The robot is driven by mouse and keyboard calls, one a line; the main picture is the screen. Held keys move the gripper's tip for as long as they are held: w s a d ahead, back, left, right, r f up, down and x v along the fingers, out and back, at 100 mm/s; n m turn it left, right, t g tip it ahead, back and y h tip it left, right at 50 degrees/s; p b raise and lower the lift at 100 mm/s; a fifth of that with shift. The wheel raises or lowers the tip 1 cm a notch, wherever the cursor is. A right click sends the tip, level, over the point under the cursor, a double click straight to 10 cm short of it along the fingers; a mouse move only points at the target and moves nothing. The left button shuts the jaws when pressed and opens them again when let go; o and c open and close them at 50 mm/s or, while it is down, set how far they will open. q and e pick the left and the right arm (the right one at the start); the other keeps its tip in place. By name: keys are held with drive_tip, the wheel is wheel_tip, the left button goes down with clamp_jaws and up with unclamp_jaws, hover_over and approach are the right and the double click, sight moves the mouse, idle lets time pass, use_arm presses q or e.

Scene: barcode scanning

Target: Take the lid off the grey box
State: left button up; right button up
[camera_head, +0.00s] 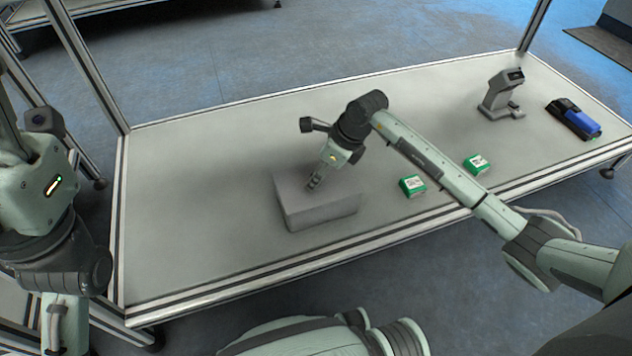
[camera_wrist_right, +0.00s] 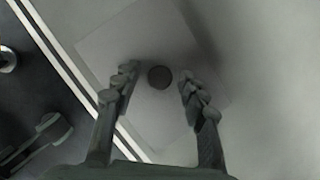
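The grey box (camera_head: 318,208) stands on the table left of centre, with its lid (camera_head: 291,189) on top. In the right wrist view the pale square lid (camera_wrist_right: 112,47) has a dark round knob (camera_wrist_right: 159,77) near its middle. My right gripper (camera_head: 313,185) points down over the lid. In the wrist view its two fingers (camera_wrist_right: 158,88) are apart on either side of the knob, with visible gaps. The knob is hidden by the gripper in the head view. My left arm is at the left edge of the head view, and its fingertips are not clearly seen.
Two green-and-white small boxes (camera_head: 412,186) (camera_head: 477,164) lie right of the grey box, close to my right forearm. A grey scanner stand (camera_head: 501,95) and a blue-and-black device (camera_head: 575,119) are at the far right. The table's left part (camera_head: 190,200) is clear.

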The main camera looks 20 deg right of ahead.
clamp_jaws()
